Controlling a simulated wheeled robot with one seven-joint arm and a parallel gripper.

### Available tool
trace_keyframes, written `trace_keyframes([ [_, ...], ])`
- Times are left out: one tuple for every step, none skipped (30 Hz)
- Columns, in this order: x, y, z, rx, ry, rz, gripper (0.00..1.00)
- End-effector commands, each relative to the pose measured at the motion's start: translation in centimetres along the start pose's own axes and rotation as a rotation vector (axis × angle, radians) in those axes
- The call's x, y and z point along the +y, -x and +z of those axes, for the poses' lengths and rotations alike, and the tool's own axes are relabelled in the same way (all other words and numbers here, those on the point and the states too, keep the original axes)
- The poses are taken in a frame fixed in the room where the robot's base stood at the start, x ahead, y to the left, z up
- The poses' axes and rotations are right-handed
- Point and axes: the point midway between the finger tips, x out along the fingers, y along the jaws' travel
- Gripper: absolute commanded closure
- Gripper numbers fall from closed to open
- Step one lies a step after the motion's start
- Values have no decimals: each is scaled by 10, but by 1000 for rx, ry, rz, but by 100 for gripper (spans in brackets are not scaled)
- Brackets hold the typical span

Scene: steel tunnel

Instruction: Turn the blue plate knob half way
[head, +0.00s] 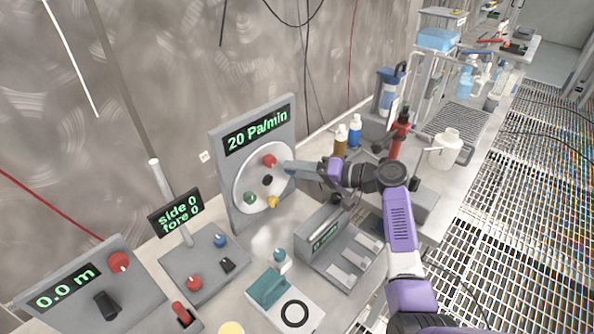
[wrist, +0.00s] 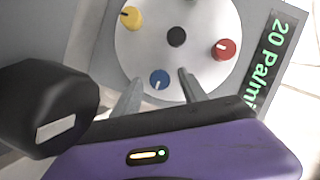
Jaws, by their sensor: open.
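The blue plate knob (wrist: 160,79) shows in the wrist view on the round white plate (wrist: 140,50), with a pale mark on its face. My gripper (wrist: 161,82) is open, with one finger on each side of the blue knob. Whether the fingers touch it I cannot tell. In the head view my gripper (head: 290,168) reaches the right side of the round plate (head: 241,182) and hides the blue knob. The panel's display (head: 258,130) reads 20 Pa/min.
The plate also carries a red knob (head: 269,160), a yellow knob (head: 272,202), a green knob (head: 250,198) and a black knob (head: 267,180). A sloped switch box (head: 340,250) stands below my arm. Bottles (head: 355,133) stand behind it on the bench.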

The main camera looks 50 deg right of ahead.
Motion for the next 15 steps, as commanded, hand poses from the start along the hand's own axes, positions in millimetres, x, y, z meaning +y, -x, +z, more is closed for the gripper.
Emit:
trace_keyframes([
  [1, 6, 0, 3, 0, 1, 50],
  [2, 10, 0, 4, 0, 1, 50],
  [2, 16, 0, 4, 0, 1, 50],
  [2, 21, 0, 3, 0, 2, 50],
  [2, 27, 0, 4, 0, 2, 50],
  [2, 34, 0, 4, 0, 2, 50],
  [2, 39, 0, 4, 0, 2, 50],
  [2, 43, 0, 4, 0, 2, 50],
  [2, 49, 1, 2, 0, 3, 50],
  [2, 54, 0, 4, 0, 3, 50],
  [2, 58, 0, 3, -1, 3, 50],
  [2, 62, 0, 2, -1, 2, 50],
  [2, 65, 0, 2, -1, 2, 50],
  [2, 67, 0, 2, 0, 2, 50],
  [1, 70, 0, 1, 0, 1, 50],
])
